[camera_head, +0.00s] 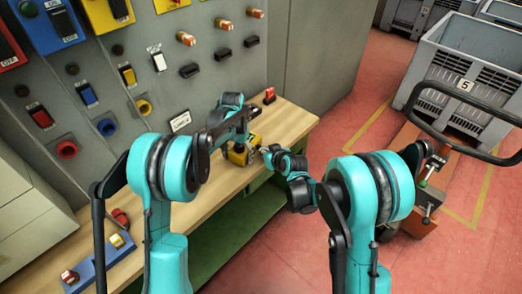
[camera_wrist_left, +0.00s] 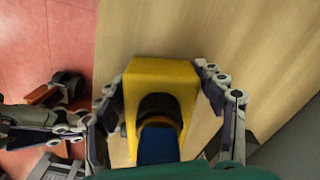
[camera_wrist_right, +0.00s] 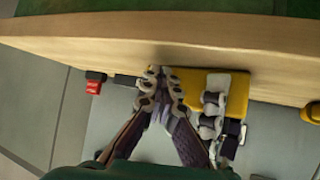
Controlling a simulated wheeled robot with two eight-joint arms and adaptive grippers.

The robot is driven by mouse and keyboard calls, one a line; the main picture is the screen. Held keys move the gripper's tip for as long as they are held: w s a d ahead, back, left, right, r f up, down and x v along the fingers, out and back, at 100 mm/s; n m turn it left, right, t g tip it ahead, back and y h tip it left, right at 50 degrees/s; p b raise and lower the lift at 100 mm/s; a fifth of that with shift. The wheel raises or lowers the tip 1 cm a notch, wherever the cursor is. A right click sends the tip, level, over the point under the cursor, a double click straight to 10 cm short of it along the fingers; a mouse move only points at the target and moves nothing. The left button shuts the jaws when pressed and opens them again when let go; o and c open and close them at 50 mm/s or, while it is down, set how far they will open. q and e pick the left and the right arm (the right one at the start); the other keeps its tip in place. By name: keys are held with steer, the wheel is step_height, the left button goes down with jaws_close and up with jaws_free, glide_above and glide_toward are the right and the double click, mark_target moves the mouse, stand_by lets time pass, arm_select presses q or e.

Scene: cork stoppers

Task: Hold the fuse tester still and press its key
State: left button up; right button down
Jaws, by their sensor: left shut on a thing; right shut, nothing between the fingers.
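The yellow fuse tester (camera_head: 238,154) stands on the wooden bench. In the left wrist view the tester (camera_wrist_left: 180,76) shows a dark round part and a blue part on it; I cannot tell which is the key. My left gripper (camera_wrist_left: 160,76) is shut on the tester, a finger on either side. In the right wrist view the tester (camera_wrist_right: 237,97) is partly covered by the left fingers. My right gripper (camera_wrist_right: 161,74) is shut and empty, its fingertips close beside the tester's left end in that view. I cannot tell whether they touch it.
The bench (camera_head: 285,122) has a red-topped block (camera_head: 269,95) at its far end and a blue plate with switches (camera_head: 98,256) at the near end. A grey panel of switches rises behind it. A grey crate (camera_head: 462,62) and a cart handle stand at right.

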arm_select(q)
steer(key=shift+d, duration=0.1)
arm_select(e)
steer(key=shift+s+d, duration=0.3)
steer(key=shift+d, duration=0.2)
steer(key=shift+s+d, duration=0.25)
steer(key=shift+d, duration=0.25)
arm_select(q)
steer(key=shift+f, duration=0.1)
steer(key=shift+s, duration=0.1)
arm_select(e)
steer(key=d, duration=0.1)
steer(key=s+d, duration=0.1)
steer(key=d, duration=0.1)
steer(key=s+d, duration=0.1)
steer(key=shift+s+d, duration=0.2)
steer(key=shift+s, duration=0.05)
stand_by(0.4)
arm_select(q)
steer(key=o, duration=1.6)
steer(key=shift+c, duration=0.2)
